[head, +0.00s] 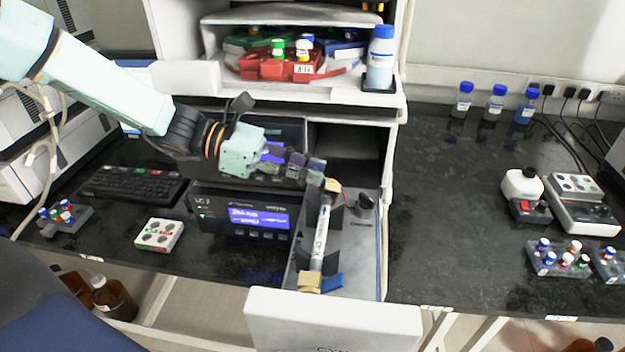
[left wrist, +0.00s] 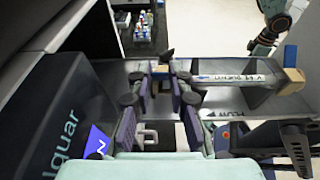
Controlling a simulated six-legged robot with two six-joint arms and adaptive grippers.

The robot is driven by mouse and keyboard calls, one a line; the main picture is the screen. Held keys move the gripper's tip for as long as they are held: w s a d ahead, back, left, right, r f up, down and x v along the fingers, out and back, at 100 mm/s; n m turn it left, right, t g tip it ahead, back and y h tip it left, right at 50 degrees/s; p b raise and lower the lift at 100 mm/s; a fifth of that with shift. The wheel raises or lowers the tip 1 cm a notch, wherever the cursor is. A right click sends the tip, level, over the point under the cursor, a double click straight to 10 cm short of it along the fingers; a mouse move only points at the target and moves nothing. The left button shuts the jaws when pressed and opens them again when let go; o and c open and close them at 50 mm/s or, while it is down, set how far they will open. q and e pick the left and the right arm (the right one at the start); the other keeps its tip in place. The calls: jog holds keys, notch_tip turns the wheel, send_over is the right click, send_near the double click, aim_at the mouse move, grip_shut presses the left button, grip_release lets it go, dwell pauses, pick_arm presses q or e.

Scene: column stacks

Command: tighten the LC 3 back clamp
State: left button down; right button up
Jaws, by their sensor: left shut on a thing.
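The LC 3 unit (head: 240,218) has a lit blue display. Beside it a grey column tray (head: 360,255) holds a white labelled column (head: 322,235), also seen in the left wrist view (left wrist: 235,78). The back clamp (head: 333,186) is a tan block at the column's far end. The front clamp (head: 310,284) is a tan block with a blue part at the near end. My left gripper (head: 317,172) is shut on the back clamp; its fingers (left wrist: 163,82) partly hide it. In the left wrist view, part of my right arm (left wrist: 285,18) shows; its jaw state is unclear.
An open white drawer front (head: 335,318) juts out below the tray. A red rack with vials (head: 275,66) and a blue-capped bottle (head: 380,58) stand on the shelf above. A keyboard (head: 133,184) and white box (head: 158,235) lie left.

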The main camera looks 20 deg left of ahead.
pick_arm(q)
jog(key=shift+s+a+f+t+h+b, duration=0.1)
jog(key=shift+a+f+t+h+b, duration=0.25)
jog(key=shift+h+b, duration=0.7)
jog(key=shift+s+a+f+t+h+b, duration=0.1)
jog(key=shift+f+h+b, duration=0.35)
jog(key=shift+b, duration=1.05)
jog(key=c, duration=1.2)
grip_release()
jog(key=shift+r, duration=0.1)
jog(key=shift+a, duration=0.15)
jog(key=shift+v, duration=5.8)
